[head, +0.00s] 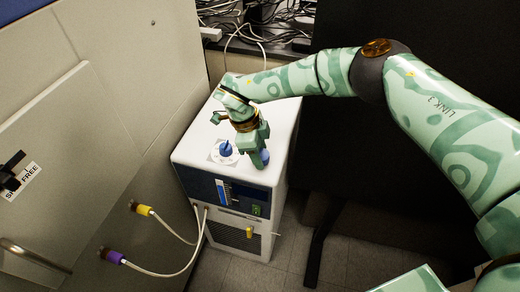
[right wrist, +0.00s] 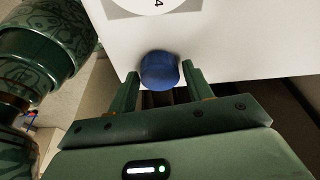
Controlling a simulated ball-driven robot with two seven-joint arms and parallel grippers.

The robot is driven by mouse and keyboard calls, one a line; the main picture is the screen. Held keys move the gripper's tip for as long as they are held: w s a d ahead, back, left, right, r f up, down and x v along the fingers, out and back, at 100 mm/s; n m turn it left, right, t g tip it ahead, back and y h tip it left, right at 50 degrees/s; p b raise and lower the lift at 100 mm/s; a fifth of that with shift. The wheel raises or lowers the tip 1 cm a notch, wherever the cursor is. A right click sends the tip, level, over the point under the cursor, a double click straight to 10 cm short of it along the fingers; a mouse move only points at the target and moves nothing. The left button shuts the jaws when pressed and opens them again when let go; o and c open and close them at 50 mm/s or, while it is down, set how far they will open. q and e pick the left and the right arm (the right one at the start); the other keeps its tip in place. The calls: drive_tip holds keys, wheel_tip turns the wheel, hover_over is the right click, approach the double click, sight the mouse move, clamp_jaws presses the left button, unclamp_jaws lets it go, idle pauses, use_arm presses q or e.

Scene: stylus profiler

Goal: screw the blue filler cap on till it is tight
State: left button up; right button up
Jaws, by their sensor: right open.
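The blue filler cap (head: 265,157) is at the front right of the white box's top (head: 199,155), partly hidden by my right gripper (head: 257,153). In the right wrist view the round cap (right wrist: 160,71) is between the two fingertips of the right gripper (right wrist: 160,73), near the edge of the top. The fingers are open, one on each side of the cap, with a narrow gap showing on both sides. The filler neck and the cap's thread are hidden, so I cannot tell how the cap is seated. My left gripper is not in view.
A blue pointed knob (head: 226,149) on a white dial is left of the cap. Yellow (head: 143,210) and purple (head: 115,257) hose fittings are on the grey cabinet at left, with pale hoses to the box. Cables lie behind. Dark panels stand at right.

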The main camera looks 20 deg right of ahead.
drive_tip(key=n+t, duration=0.1)
drive_tip(key=n, duration=0.2)
drive_tip(key=n+t, duration=0.1)
drive_tip(key=n, duration=0.3)
drive_tip(key=shift+s, duration=0.15)
drive_tip(key=n+t, duration=0.1)
drive_tip(key=n, duration=0.5)
drive_tip(key=shift+s+d+y, duration=0.1)
drive_tip(key=shift+s+y, duration=0.05)
drive_tip(key=shift+y, duration=0.15)
drive_tip(key=n+t, duration=0.1)
drive_tip(key=n, duration=0.2)
drive_tip(key=shift+y, duration=0.3)
